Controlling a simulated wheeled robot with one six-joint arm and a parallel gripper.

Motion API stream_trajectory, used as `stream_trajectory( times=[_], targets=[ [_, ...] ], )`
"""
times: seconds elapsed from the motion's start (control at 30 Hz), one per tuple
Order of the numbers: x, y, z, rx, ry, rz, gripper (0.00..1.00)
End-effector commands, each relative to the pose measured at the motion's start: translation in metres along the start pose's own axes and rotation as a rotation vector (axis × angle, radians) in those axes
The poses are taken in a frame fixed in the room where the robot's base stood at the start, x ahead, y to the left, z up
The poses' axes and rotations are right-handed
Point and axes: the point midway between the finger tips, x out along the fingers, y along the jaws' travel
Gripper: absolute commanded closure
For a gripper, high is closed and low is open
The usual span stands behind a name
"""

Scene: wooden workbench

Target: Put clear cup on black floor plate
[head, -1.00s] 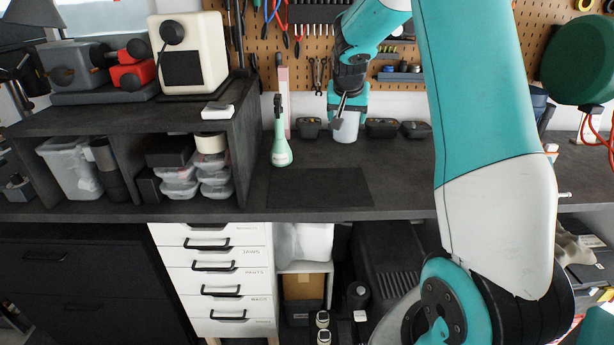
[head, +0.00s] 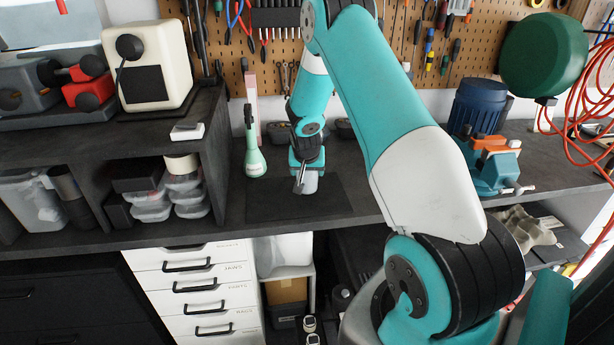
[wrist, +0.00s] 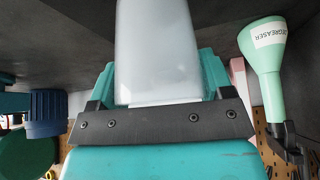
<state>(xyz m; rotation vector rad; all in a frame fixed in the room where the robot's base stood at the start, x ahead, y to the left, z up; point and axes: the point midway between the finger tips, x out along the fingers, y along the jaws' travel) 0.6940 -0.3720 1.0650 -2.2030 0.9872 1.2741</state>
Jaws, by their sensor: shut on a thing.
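The clear cup (head: 306,184) looks whitish and translucent, and it hangs in my gripper (head: 305,172) over the black floor plate (head: 270,205). The plate is a thin dark rectangle on the workbench, near its front edge. In the wrist view the cup (wrist: 158,50) fills the space between the fingers of my gripper (wrist: 158,85), which are shut on it. The cup looks about upright in the head view. I cannot tell whether its base touches the plate.
Several dark bins (head: 278,131) stand behind. A shelf unit (head: 212,140) is at left, a vise (head: 492,165) at right.

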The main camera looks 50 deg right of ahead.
Motion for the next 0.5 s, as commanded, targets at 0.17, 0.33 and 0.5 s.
stream_trajectory(
  times=[0.17,0.33,0.5],
  targets=[
    [0.015,0.000,0.009,0.000,-0.003,0.001,0.50],
    [0.034,0.000,0.019,0.001,0.000,0.000,0.50],
    [0.037,0.000,0.021,0.001,0.002,-0.001,0.50]
  ],
)
